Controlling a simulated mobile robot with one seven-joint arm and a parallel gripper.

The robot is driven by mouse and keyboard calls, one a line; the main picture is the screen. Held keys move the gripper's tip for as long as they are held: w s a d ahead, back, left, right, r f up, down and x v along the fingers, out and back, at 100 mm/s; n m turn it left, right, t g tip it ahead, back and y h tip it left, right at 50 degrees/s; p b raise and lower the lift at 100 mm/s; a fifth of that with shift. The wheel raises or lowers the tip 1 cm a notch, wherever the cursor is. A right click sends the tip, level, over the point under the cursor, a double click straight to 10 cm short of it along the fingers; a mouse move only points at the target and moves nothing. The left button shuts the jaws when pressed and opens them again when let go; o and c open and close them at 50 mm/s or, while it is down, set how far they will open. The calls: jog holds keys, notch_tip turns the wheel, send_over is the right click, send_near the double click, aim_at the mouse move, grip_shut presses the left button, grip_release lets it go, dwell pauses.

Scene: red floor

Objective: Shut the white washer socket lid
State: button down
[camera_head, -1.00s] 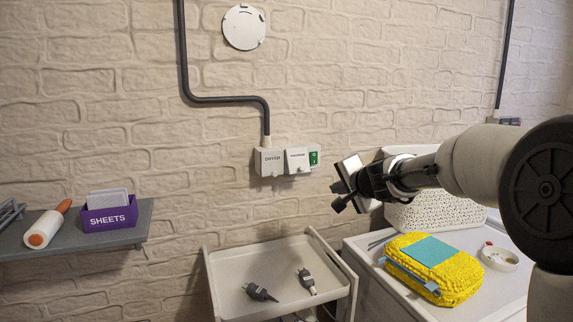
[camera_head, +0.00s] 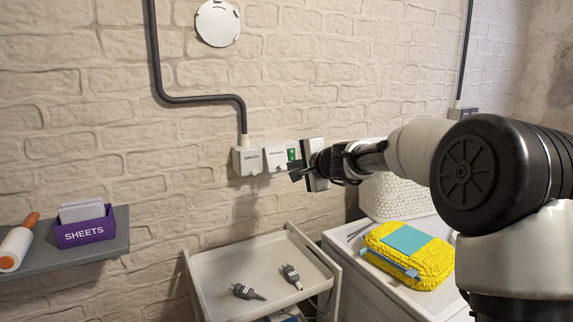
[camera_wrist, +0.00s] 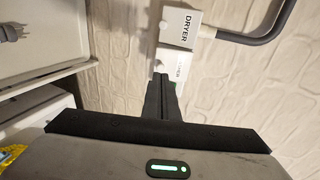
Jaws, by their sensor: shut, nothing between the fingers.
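The white washer socket lid (camera_head: 278,157) is on the wall unit, between the dryer socket and a green switch. I cannot tell how far the lid stands open. My gripper (camera_head: 295,176) is just right of and slightly below the lid in the head view. In the wrist view the dark fingers of my gripper (camera_wrist: 161,76) are together and empty, their tips close beside the lid. I cannot tell whether they touch it.
The white dryer socket (camera_head: 247,160) sits left of the washer one, under a dark pipe (camera_head: 200,99). Below is a white cart (camera_head: 215,265) with two dark plugs. A yellow cloth bundle (camera_head: 425,262) and a white basket (camera_head: 395,197) stand right. A purple box (camera_head: 84,232) sits on a shelf.

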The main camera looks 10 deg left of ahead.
aim_at(282, 167)
jog(key=p+x, duration=0.1)
jog(key=x, duration=0.4)
jog(key=shift+w+a+p, duration=0.15)
jog(key=shift+w+p, duration=0.05)
jog(key=shift+p, duration=0.1)
jog(key=shift+f, duration=0.15)
